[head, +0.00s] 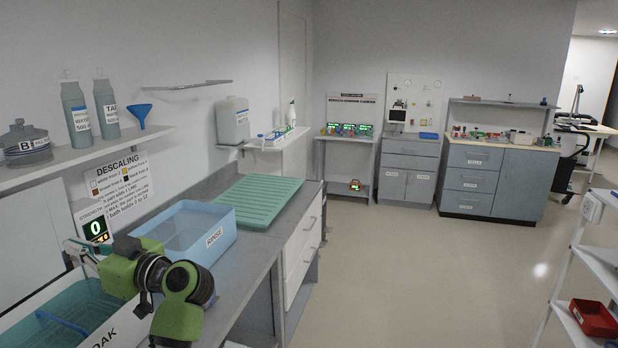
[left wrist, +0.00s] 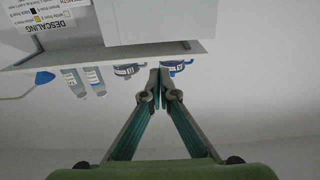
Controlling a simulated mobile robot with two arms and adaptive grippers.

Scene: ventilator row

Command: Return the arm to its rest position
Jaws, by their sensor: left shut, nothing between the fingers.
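My left gripper (head: 78,247) is at the lower left of the head view, at the end of my green and black arm. It is above the far side of the soak bath (head: 118,330), in front of the small display reading 0 (head: 95,230). In the left wrist view my left gripper (left wrist: 159,88) has its two fingertips together with nothing between them. That view looks upside down at the wall shelf (left wrist: 110,57). My right gripper is in neither view.
A blue rinse tub (head: 212,242) stands right of my arm. A green ribbed drain mat (head: 245,207) lies beyond it. A wall shelf (head: 90,155) with bottles (head: 76,110) and a blue funnel (head: 139,113) hangs above. The floor (head: 420,270) is clear.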

